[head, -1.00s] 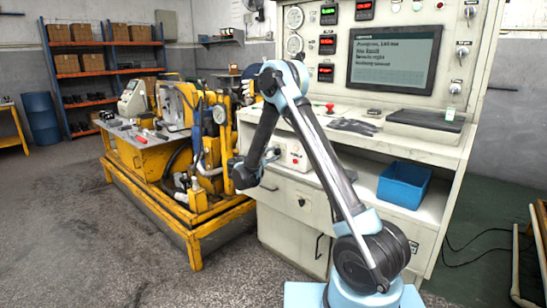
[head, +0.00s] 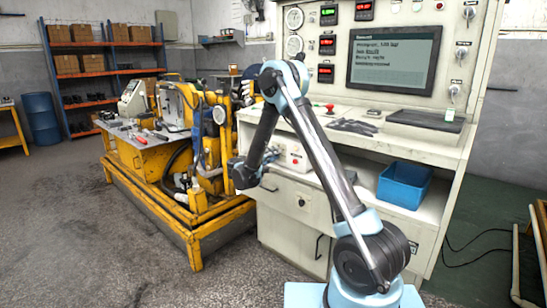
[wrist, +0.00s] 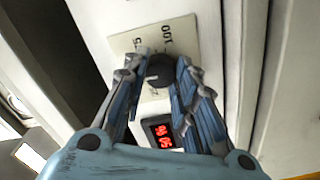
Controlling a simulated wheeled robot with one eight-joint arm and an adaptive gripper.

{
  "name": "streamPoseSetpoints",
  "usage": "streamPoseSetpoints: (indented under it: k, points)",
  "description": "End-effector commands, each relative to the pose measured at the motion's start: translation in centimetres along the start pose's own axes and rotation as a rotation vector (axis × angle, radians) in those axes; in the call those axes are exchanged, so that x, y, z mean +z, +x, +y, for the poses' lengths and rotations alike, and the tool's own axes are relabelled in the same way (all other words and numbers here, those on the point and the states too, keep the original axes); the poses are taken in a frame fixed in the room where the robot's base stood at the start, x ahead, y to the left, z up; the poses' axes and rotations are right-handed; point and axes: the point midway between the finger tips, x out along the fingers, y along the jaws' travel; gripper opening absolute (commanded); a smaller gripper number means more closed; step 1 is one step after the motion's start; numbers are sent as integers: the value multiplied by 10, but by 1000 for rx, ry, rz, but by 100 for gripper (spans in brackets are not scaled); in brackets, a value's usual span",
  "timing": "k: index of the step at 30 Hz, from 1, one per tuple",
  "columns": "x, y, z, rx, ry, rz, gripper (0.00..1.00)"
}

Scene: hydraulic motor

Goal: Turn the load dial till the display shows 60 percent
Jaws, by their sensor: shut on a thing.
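The load dial (wrist: 160,68) is a dark round knob on a pale scale plate (wrist: 123,42) with printed numbers, 100 among them. My gripper (wrist: 158,74) is shut on the dial, one finger on each side of it. The fingers hide part of the plate and the knob's pointer cannot be made out. The display (wrist: 159,132), a small black window with red digits, shows below the dial between the fingers. Its digits look turned over and I cannot read them surely. In the head view my gripper (head: 268,156) reaches a white box (head: 293,154) on the bench's front.
A control bench has a large screen (head: 393,58), red and green readouts and knobs. A blue bin (head: 404,184) stands on its lower shelf. Gloves (head: 352,126) and a dark tray (head: 424,121) lie on the worktop.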

Motion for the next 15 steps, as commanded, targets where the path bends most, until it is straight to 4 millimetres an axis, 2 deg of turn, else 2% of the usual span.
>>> streamPoseSetpoints:
  k: [6, 15]
  points:
    - [0, -1, -2, -4, 187, 0, 2]
    - [-1, 0, -1, -5, 373, 1, 2]
